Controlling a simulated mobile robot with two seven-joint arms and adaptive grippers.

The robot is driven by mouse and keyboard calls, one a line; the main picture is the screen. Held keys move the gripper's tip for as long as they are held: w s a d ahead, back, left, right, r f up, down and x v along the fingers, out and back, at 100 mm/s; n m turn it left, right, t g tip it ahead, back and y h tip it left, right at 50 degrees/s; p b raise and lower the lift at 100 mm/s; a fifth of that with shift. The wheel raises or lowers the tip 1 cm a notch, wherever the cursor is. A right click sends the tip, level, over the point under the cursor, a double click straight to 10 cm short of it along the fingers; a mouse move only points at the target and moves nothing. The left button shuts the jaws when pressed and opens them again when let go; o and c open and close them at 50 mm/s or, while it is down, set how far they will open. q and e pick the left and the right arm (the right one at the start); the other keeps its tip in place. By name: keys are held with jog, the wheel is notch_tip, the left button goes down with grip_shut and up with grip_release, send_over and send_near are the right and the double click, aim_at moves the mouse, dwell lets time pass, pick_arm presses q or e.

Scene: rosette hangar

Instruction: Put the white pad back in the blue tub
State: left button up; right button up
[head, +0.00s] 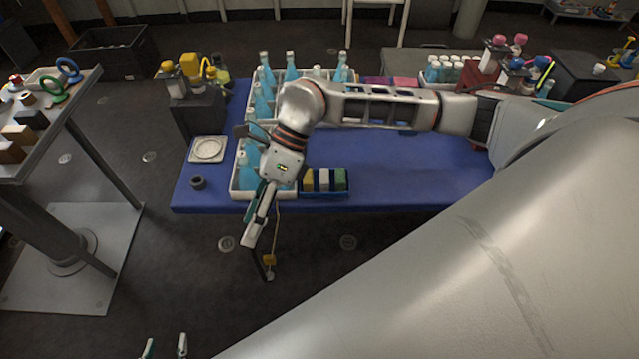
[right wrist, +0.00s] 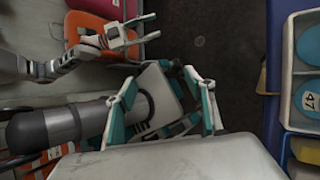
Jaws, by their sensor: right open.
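The blue tub (head: 325,194) sits at the front edge of the blue-topped table. Several pads stand side by side in it, yellowish, dark and green, with a white pad (head: 324,180) among them. My right gripper (head: 252,226) hangs off the table's front edge, left of the tub, pointing down. It is open, and its spread fingers also show in the right wrist view (right wrist: 160,80) with nothing held. My left gripper (head: 165,347) is at the bottom edge of the head view, its fingertips apart. It shows open and empty in the right wrist view (right wrist: 125,35).
A white crate of blue bottles (head: 236,190) stands left of the tub, partly behind my right arm. A square white plate (head: 207,149) and a small dark cup (head: 198,183) are at the table's left. The blue table (head: 420,185) is clear right of the tub.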

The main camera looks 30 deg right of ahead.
jog(key=s+a+r+m+y, duration=0.35)
jog(key=a+y, duration=0.25)
jog(key=a, duration=0.3)
jog(key=w+a+r+m+t+y, duration=0.3)
jog(key=r+m+t+y, duration=0.25)
jog(key=r+m, duration=0.2)
jog(key=w+d+f+m+t+h, duration=0.45)
jog(key=w+d+m+t, duration=0.2)
jog(key=m+t, duration=0.75)
jog(key=d+f+m+h, duration=0.7)
jog(key=f+m, duration=0.4)
jog(key=s+d+f+m+g+h, duration=0.2)
jog(key=s+d+f, duration=0.3)
jog(key=f, duration=0.3)
jog(key=s+d+f+m+g+h, duration=0.3)
jog(key=s+d+f+m, duration=0.2)
jog(key=s+f, duration=0.2)
notch_tip(320, 180, down, 2)
jog(key=shift+m+g, duration=0.3)
jog(key=shift+g, duration=0.05)
jog(key=shift+s, duration=0.1)
